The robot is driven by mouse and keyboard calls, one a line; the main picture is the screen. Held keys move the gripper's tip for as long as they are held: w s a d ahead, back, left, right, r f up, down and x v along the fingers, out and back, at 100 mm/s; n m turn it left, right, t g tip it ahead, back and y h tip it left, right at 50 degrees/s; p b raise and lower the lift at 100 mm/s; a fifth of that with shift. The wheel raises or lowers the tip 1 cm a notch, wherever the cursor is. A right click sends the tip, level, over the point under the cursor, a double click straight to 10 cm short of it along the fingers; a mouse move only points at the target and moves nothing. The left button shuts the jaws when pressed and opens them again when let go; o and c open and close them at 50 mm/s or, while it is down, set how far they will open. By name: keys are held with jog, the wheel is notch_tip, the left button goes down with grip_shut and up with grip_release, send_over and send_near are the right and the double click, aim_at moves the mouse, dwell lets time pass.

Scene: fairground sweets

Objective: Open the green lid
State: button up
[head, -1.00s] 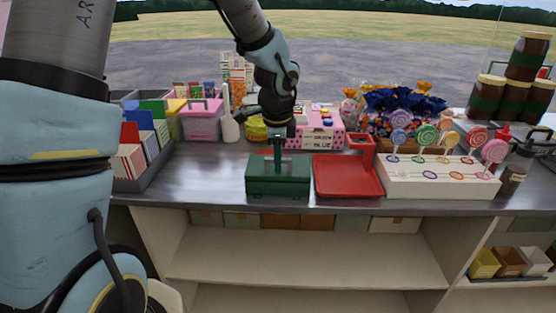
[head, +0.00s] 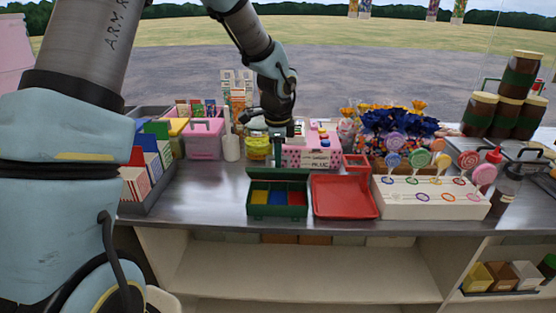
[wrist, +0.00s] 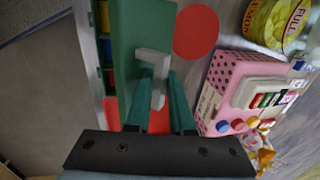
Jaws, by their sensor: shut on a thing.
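The green box (head: 277,211) stands on the counter with its top open, showing blue, yellow and red compartments inside. Its green lid (head: 278,173) is tilted up at the back of the box. In the wrist view the lid (wrist: 135,40) fills the upper middle, with a grey handle (wrist: 160,66) standing out from it. My gripper (wrist: 159,92) is shut on that handle, one teal finger on each side. In the head view my gripper (head: 279,148) is just above and behind the box, and the handle is hard to make out there.
A red tray (head: 344,196) sits close to the right of the box, then a white lollipop stand (head: 430,204). A pink dotted box (head: 313,158) is behind. A rack of striped bags (head: 138,183) is at left. Bare counter lies left of the box.

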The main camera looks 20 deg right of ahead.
jog(key=shift+w+d+r+p, duration=0.1)
jog(key=shift+w+d+p, duration=0.25)
jog(key=shift+w, duration=0.3)
jog(key=shift+w+d+r+p, duration=0.1)
jog(key=shift+w+d+p, duration=0.1)
jog(key=shift+w+p, duration=0.3)
grip_shut()
jog(key=shift+w+d+f+p, duration=0.1)
jog(key=shift+w+d+f, duration=0.3)
jog(key=shift+w, duration=0.45)
jog(key=shift+w+d+f+p, duration=0.1)
jog(key=shift+w+d+f, duration=0.25)
jog(key=shift+w, duration=0.45)
jog(key=shift+w+d+f+p, duration=0.1)
jog(key=shift+w+d+f, duration=0.3)
jog(key=shift+w, duration=0.45)
jog(key=o, duration=0.8)
grip_release()
jog(key=shift+r, duration=0.2)
jog(key=w+p+v, duration=0.1)
jog(key=p+v, duration=0.1)
jog(key=v, duration=0.2)
jog(key=p+v, duration=0.2)
jog(key=v, duration=0.2)
jog(key=w+d+p+v, duration=0.1)
jog(key=p+v, duration=0.1)
jog(key=v, duration=0.2)
jog(key=shift+w+r, duration=0.25)
jog(key=shift+r, duration=0.4)
